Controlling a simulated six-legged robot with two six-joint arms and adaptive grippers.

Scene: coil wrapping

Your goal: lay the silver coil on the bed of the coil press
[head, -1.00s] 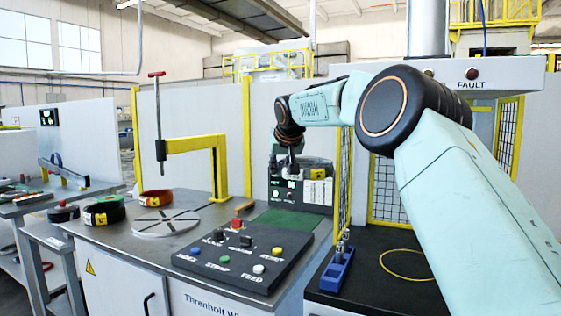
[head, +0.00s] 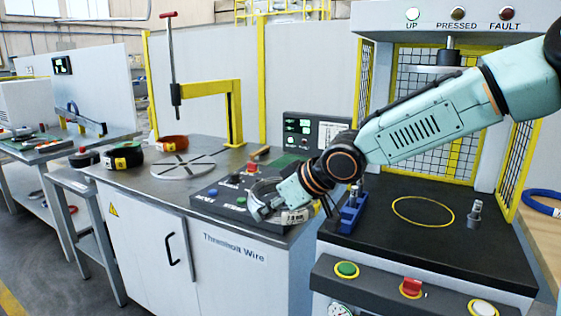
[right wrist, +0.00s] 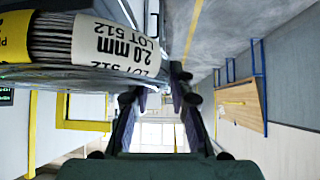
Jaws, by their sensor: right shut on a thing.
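The silver coil (head: 262,192) is a grey wire ring with a printed tag, partly hidden by my gripper. My right gripper (head: 284,209) is shut on it, above the front right of the grey bench and its button panel. In the right wrist view the coil (right wrist: 60,74) fills the upper left, with bright strands and a white "2.0 mm LOT 512" label beside the fingers (right wrist: 158,98). The coil press (head: 450,30) stands at the right. Its black bed (head: 370,237) carries a yellow ring outline and no coil. My left gripper is out of view.
A blue block (head: 352,212) with pegs stands at the bed's left edge. A small metal post (head: 474,213) stands at its right. Red-orange (head: 173,143) and black (head: 122,160) coils lie on the bench. A blue coil (head: 543,203) lies far right. Yellow mesh guards flank the press.

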